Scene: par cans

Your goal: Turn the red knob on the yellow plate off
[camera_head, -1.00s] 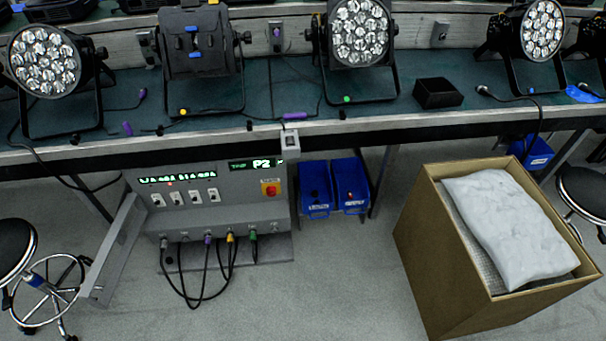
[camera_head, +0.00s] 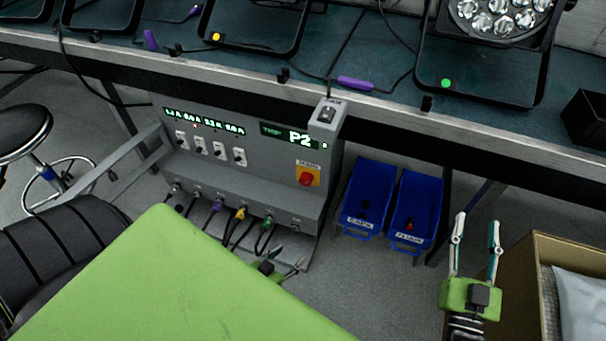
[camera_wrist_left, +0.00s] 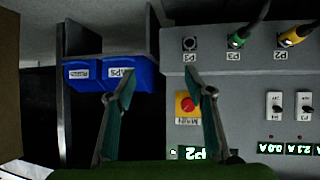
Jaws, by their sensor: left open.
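The red knob (camera_head: 306,179) sits on the yellow plate (camera_head: 316,172), low on the right of the grey power box's front, under a "MAIN" label. In the left wrist view, which shows the box upside down, the red knob (camera_wrist_left: 187,104) and yellow plate (camera_wrist_left: 181,117) lie just beside one finger. My left gripper (camera_head: 295,267) is open, below the knob and partly hidden by my green arm. Its open fingers (camera_wrist_left: 161,73) have nothing between them. My right gripper (camera_head: 477,220) is open and empty at the right. The knob's setting is too small to tell.
The grey box (camera_head: 265,178) has cables plugged in along its lower front. Two blue bins (camera_head: 368,190) hang right of it. The bench edge (camera_head: 400,110) overhangs above. A cardboard box (camera_head: 541,262) stands at the far right, close to my right gripper.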

